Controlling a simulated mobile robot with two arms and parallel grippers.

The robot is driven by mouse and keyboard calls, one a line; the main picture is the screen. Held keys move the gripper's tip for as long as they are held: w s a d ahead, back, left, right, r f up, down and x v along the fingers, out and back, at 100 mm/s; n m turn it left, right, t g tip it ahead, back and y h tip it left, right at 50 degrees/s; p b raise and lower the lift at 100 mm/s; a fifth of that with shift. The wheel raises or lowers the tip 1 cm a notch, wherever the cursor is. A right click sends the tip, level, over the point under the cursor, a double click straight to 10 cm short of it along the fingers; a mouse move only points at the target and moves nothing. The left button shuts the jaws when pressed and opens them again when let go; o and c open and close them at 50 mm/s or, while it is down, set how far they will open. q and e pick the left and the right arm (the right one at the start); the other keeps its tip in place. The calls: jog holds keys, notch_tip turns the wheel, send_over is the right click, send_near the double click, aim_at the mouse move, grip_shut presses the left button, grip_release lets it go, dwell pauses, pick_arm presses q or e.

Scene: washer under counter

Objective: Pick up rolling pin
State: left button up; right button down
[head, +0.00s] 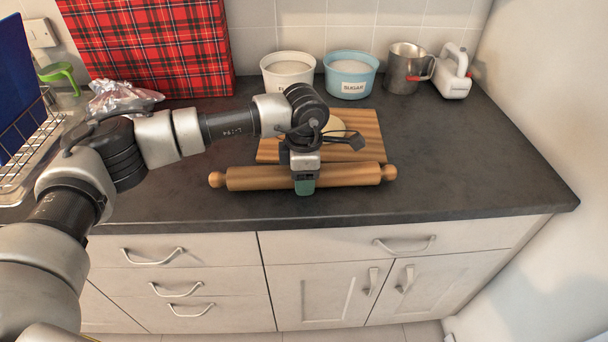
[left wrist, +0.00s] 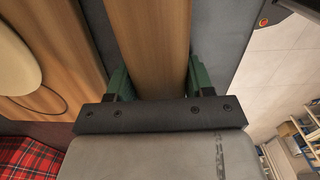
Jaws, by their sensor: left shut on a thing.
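The wooden rolling pin (head: 346,174) lies across the dark countertop near its front edge, in front of a wooden board. My left gripper (head: 304,186) is over the middle of the pin from above, with a green fingertip showing on its front side. In the left wrist view, the rolling pin (left wrist: 150,45) runs between the two green fingers of the left gripper (left wrist: 155,80), which is shut on it. I cannot tell whether the pin touches the counter. My right gripper is not in view.
The wooden board (head: 368,140) holds a round pale piece of dough (head: 334,126). Behind stand a white tub (head: 287,78), a blue sugar tub (head: 350,80), a metal jug (head: 404,72) and a white mixer (head: 453,78). A wire rack (head: 30,145) is at left. Counter to the right is clear.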

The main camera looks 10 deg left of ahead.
pick_arm(q)
jog(key=shift+w+r, duration=0.1)
jog(key=shift+r, duration=0.8)
notch_tip(320, 180, up, 3)
jog(key=shift+d+f+b, duration=0.15)
jog(key=shift+b, duration=0.4)
jog(key=s+d+r+b, duration=0.1)
jog(key=s+d+r, duration=0.3)
jog(key=d, duration=0.6)
notch_tip(320, 180, up, 3)
jog(key=shift+d+f+b, duration=0.15)
jog(key=shift+d+b, duration=0.2)
